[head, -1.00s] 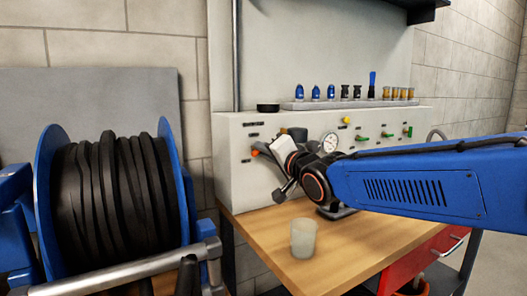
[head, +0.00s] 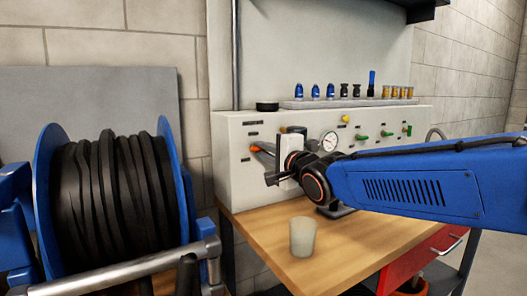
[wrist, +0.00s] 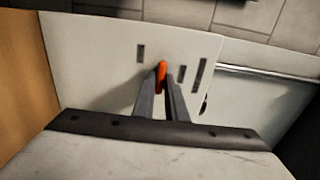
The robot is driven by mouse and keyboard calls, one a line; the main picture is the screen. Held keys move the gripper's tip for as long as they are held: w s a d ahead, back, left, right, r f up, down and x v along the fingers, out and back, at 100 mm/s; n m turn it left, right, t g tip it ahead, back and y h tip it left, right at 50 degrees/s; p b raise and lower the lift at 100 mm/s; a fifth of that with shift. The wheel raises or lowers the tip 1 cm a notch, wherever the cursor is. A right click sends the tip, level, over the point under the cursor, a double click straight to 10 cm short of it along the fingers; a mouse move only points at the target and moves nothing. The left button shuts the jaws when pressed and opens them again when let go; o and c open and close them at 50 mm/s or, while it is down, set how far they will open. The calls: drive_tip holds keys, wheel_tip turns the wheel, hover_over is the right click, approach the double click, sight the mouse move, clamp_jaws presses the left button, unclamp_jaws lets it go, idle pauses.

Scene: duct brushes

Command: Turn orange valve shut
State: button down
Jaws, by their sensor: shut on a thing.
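The orange valve handle (head: 254,149) is on the front of the pale control panel, at its left end. In the wrist view the orange handle (wrist: 161,70) stands between the two grey fingertips. My gripper (head: 260,147) reaches the panel from the right and is shut on the handle. The wrist view shows the fingers (wrist: 162,85) on either side of it, hiding its lower part. The handle's exact angle is hard to tell in the head view.
The pale panel (head: 232,165) also carries a gauge (head: 330,141) and several green handles (head: 362,137) to the right. A frosted cup (head: 303,237) stands on the wooden bench (head: 345,240) below my arm. A blue hose reel (head: 55,210) fills the left.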

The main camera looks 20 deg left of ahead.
drive_tip(key=shift+f, duration=0.1)
idle(0.3)
drive_tip(key=c, duration=1.8)
unclamp_jaws()
drive_tip(key=shift+d, duration=0.1)
drive_tip(key=v, duration=1.7)
drive_tip(key=shift+s, duration=0.2)
